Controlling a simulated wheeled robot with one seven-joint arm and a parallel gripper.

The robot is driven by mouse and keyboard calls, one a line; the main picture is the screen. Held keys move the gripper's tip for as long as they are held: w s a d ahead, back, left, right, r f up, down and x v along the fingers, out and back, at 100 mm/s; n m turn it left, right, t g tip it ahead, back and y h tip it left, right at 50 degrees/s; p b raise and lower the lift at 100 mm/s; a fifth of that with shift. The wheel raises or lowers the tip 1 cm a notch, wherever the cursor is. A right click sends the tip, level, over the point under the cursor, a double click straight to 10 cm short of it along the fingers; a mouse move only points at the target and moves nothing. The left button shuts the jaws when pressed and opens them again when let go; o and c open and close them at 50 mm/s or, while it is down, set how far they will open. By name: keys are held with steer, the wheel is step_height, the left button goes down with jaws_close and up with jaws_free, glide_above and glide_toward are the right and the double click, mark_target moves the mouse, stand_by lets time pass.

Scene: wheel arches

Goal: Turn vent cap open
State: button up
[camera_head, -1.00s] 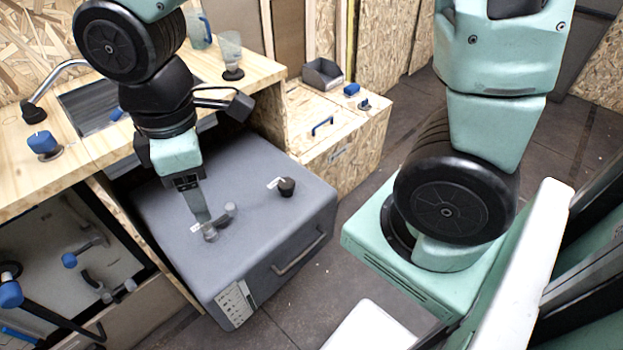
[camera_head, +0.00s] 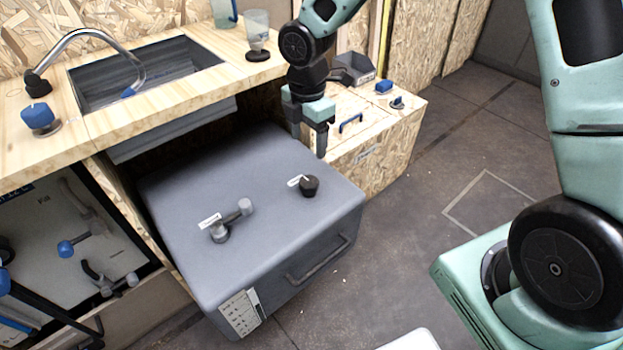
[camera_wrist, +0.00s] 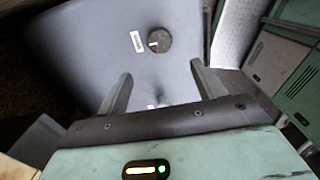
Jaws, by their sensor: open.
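A black round cap (camera_head: 310,186) with a pale mark stands on top of the grey box (camera_head: 190,266), beside a small white label; I take it for the vent cap. It also shows in the wrist view (camera_wrist: 159,40), beyond my fingertips. My gripper (camera_head: 311,143) is open and empty, with its fingers pointing down, above and behind the cap in the head view. In the wrist view my two fingers (camera_wrist: 161,69) are spread wide, and the cap lies between their lines without touching either. The label's writing is too small to read.
A grey lever valve (camera_head: 232,219) with its own label stands on the same box, left of the cap. A wooden counter with a sink (camera_head: 150,70) lies behind left. A low wooden cabinet (camera_head: 385,150) stands right of the box.

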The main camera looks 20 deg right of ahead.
mark_target(308, 182)
step_height(308, 182, down, 13)
steer(key=shift+r+b, duration=0.1)
steer(key=shift+b, duration=0.9)
steer(key=shift+c, duration=0.3)
steer(key=c, duration=0.9)
